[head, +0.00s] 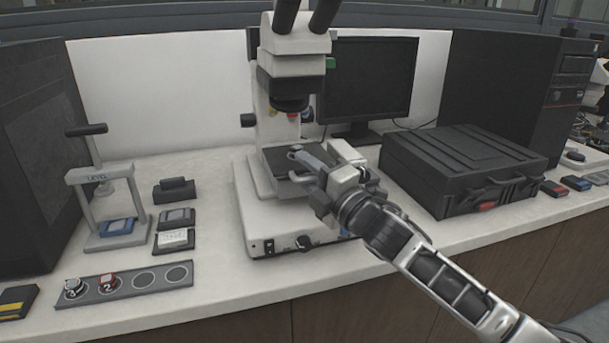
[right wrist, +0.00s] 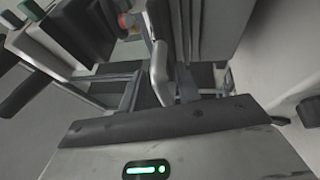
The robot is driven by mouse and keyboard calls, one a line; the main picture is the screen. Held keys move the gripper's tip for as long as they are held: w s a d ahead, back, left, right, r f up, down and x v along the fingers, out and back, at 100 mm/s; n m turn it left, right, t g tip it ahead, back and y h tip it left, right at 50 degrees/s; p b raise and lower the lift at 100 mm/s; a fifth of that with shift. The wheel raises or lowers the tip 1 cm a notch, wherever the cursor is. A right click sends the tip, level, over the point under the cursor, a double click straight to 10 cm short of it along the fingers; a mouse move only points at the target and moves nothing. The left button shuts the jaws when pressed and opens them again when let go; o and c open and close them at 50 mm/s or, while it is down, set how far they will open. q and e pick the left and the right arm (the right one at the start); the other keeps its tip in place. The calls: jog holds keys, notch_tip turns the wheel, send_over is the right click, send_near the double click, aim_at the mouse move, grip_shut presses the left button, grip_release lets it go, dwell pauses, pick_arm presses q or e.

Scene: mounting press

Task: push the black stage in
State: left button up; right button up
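The microscope (head: 278,110) stands in the middle of the bench. Its black stage (head: 279,161) is a flat dark plate above the white base, below the objective. My right gripper (head: 303,165) is at the front right part of the stage, with its fingers reaching over or against it. Whether they touch the stage I cannot tell. The right wrist view shows the dark gripper body (right wrist: 160,122) and a pale rounded bar (right wrist: 160,72) close in front of it. The finger gap is not clear. My left gripper is not in view.
A black case (head: 462,165) stands right of the microscope, with a monitor (head: 365,80) behind. On the left are a small hand press (head: 107,195), black blocks (head: 175,190) and a grey strip with round places (head: 135,283). Bare bench lies between strip and microscope.

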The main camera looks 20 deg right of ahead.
jog(key=shift+f, duration=0.2)
pick_arm(q)
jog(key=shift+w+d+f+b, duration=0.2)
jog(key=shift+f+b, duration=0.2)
jog(key=shift+b, duration=1.1)
pick_arm(e)
jog(key=v, duration=1.5)
jog(key=shift+s+d, duration=0.2)
jog(key=shift+s, duration=0.2)
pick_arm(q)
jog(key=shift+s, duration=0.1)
pick_arm(e)
jog(key=shift+r, duration=0.1)
